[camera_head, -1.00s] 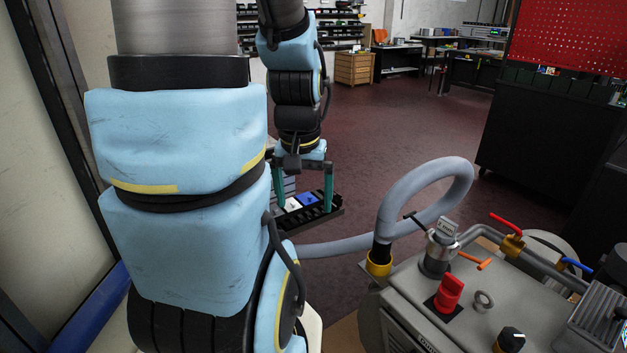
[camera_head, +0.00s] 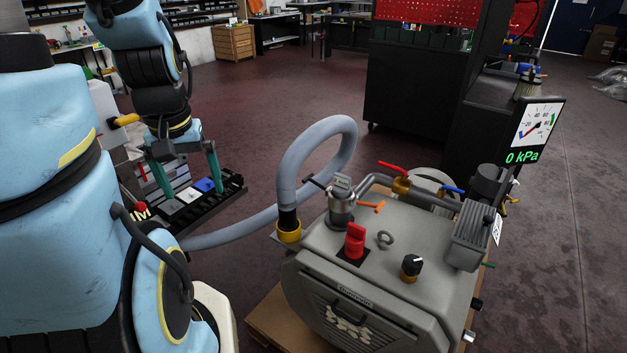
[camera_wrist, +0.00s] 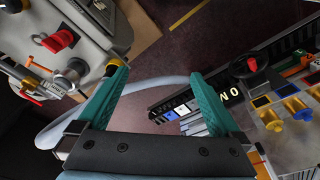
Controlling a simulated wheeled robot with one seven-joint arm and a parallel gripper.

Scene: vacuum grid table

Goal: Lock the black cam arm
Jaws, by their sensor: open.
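The black cam arm (camera_head: 316,183) sticks out to the left and slightly up from a silver coupling (camera_head: 341,207) on top of the grey pump. An orange cam arm (camera_head: 371,206) sticks out on the coupling's right side. My gripper (camera_head: 187,178) hangs well to the left of the coupling, with its teal fingers apart and nothing between them. In the wrist view my open gripper (camera_wrist: 160,78) points at floor, hose and a black rail.
A grey hose (camera_head: 317,130) loops up between my gripper and the coupling, from a yellow fitting (camera_head: 289,232). A red knob (camera_head: 355,240), a red-handled valve (camera_head: 401,184) and a gauge reading 0 kPa (camera_head: 532,130) are nearby. A black rail (camera_head: 215,203) lies below my gripper.

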